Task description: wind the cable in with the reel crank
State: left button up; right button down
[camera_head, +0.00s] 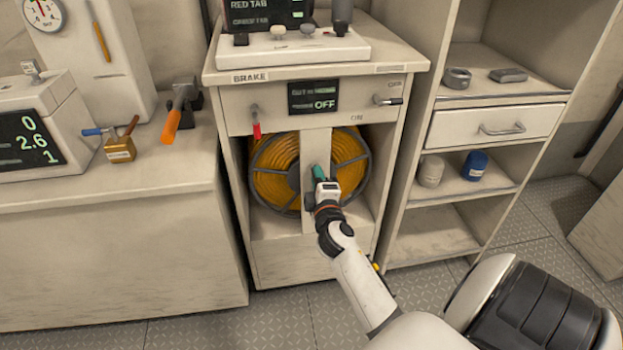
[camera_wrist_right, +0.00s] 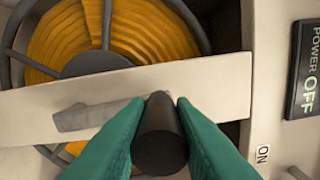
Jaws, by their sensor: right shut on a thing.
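The cable reel (camera_head: 275,172), wound with orange cable, sits inside the cabinet behind a pale vertical post; it also shows in the wrist view (camera_wrist_right: 150,28). My right gripper (camera_head: 319,176) is in front of the post. In the wrist view its green fingertips (camera_wrist_right: 160,135) are shut on the dark round crank handle (camera_wrist_right: 160,150). The grey crank arm (camera_wrist_right: 95,115) lies along the post, running left from the handle. In the head view the gripper hides most of the crank. My left gripper is not in view.
An orange-handled tool (camera_head: 173,122) and brass padlock-like block (camera_head: 120,150) lie on the left counter. Open shelves (camera_head: 465,190) stand right.

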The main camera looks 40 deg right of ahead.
jog(key=shift+s+d+m, duration=0.2)
jog(key=shift+d+m, duration=0.1)
dwell(0.4)
jog(key=c, duration=1.2)
grip_release()
jog(key=shift+c, duration=0.2)
